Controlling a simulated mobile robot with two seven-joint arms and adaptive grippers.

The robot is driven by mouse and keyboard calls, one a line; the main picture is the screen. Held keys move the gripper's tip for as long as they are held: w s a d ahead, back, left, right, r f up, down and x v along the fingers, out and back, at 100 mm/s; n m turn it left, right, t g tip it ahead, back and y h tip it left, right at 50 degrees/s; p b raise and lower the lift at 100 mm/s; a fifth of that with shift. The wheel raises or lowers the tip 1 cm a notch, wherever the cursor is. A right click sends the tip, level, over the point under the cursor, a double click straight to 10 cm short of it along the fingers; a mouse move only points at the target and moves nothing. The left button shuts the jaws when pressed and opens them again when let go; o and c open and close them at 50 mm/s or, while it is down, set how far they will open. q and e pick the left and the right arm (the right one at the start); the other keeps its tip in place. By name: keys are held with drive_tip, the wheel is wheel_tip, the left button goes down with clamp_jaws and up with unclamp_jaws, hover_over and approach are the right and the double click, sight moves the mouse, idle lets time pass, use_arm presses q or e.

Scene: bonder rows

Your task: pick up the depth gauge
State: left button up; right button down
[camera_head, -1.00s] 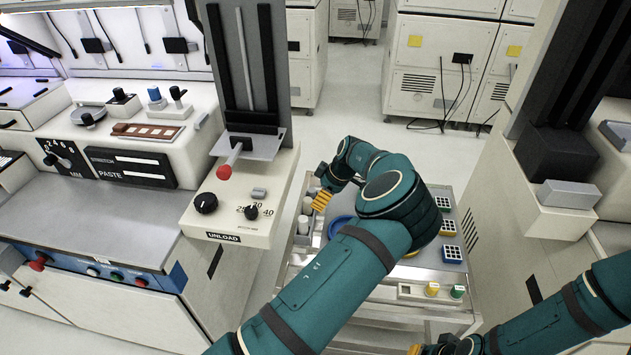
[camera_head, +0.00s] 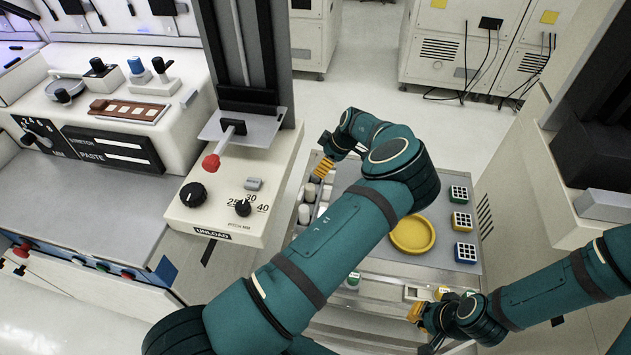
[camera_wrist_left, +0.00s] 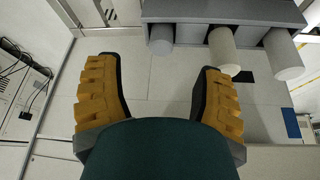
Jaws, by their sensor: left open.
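I cannot make out a depth gauge for certain in either view. My left gripper (camera_head: 322,168) is above the far left side of the steel cart, near a rack of pale cylinders (camera_head: 304,213). In the left wrist view the orange fingers of this gripper (camera_wrist_left: 157,88) are spread wide with nothing between them. A grey rack (camera_wrist_left: 225,12) with several pale cylinders (camera_wrist_left: 223,48) shows beyond the fingers there. My right gripper (camera_head: 417,312) is low over the cart's near right part; its jaw opening is too small to read.
The cart top (camera_head: 437,262) holds a yellow dish (camera_head: 412,235) and three grid-topped blocks (camera_head: 461,220) on the right. Small capped bottles (camera_head: 442,292) stand along its near edge. The bonder's unload panel (camera_head: 225,208), with a red-knobbed lever (camera_head: 212,161), borders the cart on the left. My left arm hides part of the cart.

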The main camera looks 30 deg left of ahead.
sight(315, 181)
use_arm(q)
drive_tip(key=b+x, duration=0.1)
drive_tip(key=x, duration=0.6)
drive_tip(key=shift+s+a+f, duration=0.15)
drive_tip(key=shift+a, duration=0.1)
clamp_jaws()
